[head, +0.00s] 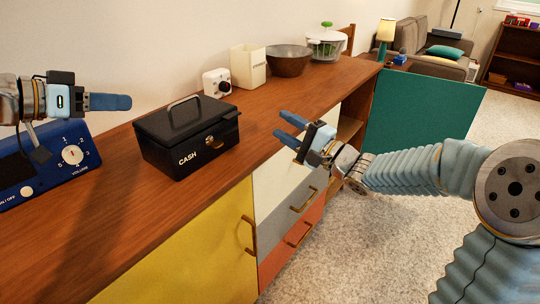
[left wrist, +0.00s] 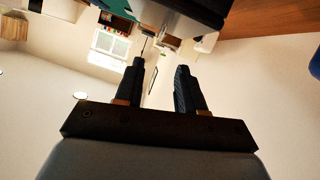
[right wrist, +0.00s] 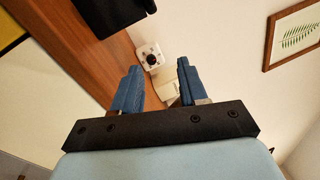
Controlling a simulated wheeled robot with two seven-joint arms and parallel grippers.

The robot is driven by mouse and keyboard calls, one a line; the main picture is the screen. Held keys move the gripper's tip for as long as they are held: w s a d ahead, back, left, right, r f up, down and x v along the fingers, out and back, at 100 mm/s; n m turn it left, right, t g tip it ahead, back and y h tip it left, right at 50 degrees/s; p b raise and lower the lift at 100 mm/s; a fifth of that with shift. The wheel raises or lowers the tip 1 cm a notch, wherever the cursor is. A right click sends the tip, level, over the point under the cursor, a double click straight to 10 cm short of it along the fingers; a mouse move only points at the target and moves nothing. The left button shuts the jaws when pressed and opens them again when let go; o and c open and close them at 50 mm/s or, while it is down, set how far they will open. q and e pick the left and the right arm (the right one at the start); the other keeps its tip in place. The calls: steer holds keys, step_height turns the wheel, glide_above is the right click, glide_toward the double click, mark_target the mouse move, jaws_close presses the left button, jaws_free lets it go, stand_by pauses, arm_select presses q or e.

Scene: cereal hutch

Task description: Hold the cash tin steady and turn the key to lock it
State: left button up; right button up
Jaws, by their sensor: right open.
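The black cash tin (head: 165,158), lid down and handle on top, sits on the wooden hutch top. A small brass-coloured key (head: 216,144) shows at the lock on its front. My left gripper (head: 130,102) is left of the tin, above the counter and apart from it; the left wrist view shows its fingers (left wrist: 160,75) spread with nothing between. My right gripper (head: 279,123) is open and empty, to the right of the tin's front and apart from it. Its spread fingers show in the right wrist view (right wrist: 157,75), where part of the tin (right wrist: 95,12) is at the top.
A blue radio (head: 40,170) stands left of the tin. Behind it are a white dial device (head: 216,83), a cream container (head: 247,68), a brown bowl (head: 288,62) and a salad spinner (head: 326,42). Counter right of the tin is clear.

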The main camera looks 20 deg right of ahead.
mark_target(176, 104)
arm_select(q)
steer(key=x, duration=1.3)
steer(key=shift+w+d+f, duration=0.15)
steer(key=shift+w+d, duration=0.05)
steer(key=shift+d, duration=0.15)
arm_select(e)
steer(key=s+a+f+n+g+y, duration=0.1)
steer(key=s+a+n+g+y, duration=0.2)
steer(key=s+a+n+g, duration=0.2)
steer(key=s+a+g, duration=0.1)
steer(key=s, duration=0.2)
steer(key=shift+a+y, duration=0.35)
steer(key=shift+y, duration=0.05)
steer(key=shift+f, duration=0.1)
arm_select(q)
jaws_close()
